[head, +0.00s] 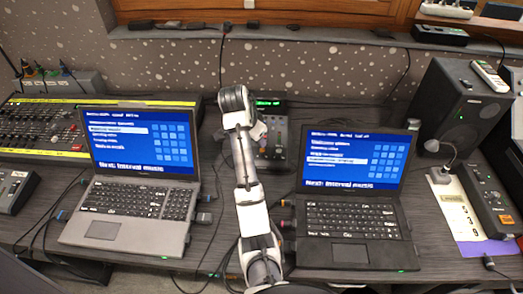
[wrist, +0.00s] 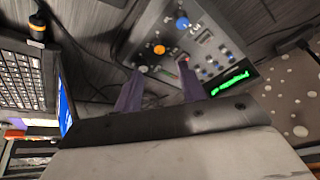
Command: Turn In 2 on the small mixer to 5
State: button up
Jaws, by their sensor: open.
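The small mixer (head: 270,140) stands between the two laptops in the head view, partly hidden behind my arm. In the wrist view the small mixer (wrist: 207,45) is tilted in the picture. Labels are too small to read, so I cannot tell which knob is In 2. My gripper (wrist: 162,72) is open and empty, its two dark purple fingers in front of the mixer panel. I cannot tell whether they touch it.
A grey laptop (head: 130,215) is left of my arm and a black laptop (head: 350,230) right of it. A large mixing desk (head: 45,130) stands far left. A black speaker (head: 455,105) and a dark device (head: 488,195) stand right. Cables cross the desk.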

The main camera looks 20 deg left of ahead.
aim_at(262, 150)
jog(key=p+x, duration=0.2)
jog(key=x, duration=0.6)
jog(key=shift+w+f, duration=0.1)
jog(key=shift+f, duration=0.15)
grip_shut()
